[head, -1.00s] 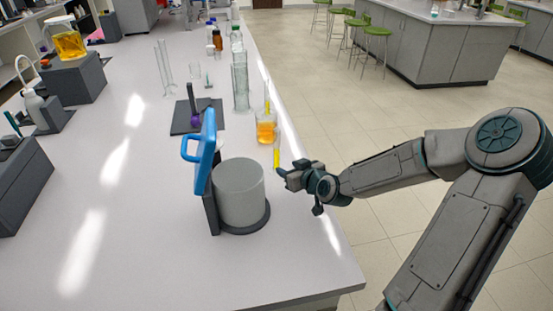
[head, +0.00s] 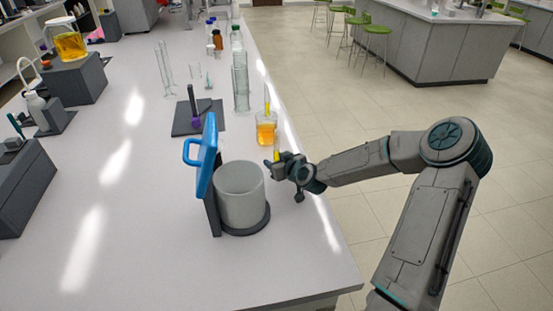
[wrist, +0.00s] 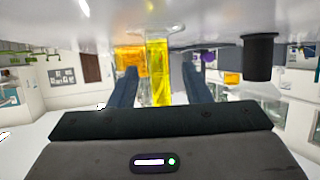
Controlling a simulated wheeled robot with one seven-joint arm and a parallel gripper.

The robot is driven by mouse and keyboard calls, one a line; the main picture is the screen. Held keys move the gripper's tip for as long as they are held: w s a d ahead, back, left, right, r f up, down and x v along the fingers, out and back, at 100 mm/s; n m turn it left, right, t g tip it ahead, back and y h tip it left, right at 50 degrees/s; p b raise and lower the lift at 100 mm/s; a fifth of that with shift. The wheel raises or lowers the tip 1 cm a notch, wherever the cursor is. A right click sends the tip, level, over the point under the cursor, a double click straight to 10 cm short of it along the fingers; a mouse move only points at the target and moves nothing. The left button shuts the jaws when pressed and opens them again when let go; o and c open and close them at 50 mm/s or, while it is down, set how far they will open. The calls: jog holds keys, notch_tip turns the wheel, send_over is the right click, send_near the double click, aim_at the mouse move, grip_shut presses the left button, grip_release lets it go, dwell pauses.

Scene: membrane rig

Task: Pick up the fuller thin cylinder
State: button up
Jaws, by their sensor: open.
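A thin clear cylinder with yellow liquid (head: 277,154) stands near the right edge of the bench, its lower part hidden by my gripper (head: 279,168). In the wrist view, which looks upside down, this yellow cylinder (wrist: 158,72) stands between the two fingers of my open gripper (wrist: 161,88). I cannot tell whether either finger touches it. A second thin cylinder with yellow (head: 267,98) shows at the beaker of orange liquid (head: 266,127); whether it stands in or behind the beaker is unclear. I cannot compare the two liquid levels surely.
A grey bin (head: 241,195) with a raised blue lid (head: 207,158) stands left of my gripper. Tall clear glassware (head: 240,85) and a dark plate (head: 197,117) with a purple-tipped item lie farther back. The bench's left middle is clear.

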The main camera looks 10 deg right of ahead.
grip_shut()
jog(key=shift+r, duration=0.15)
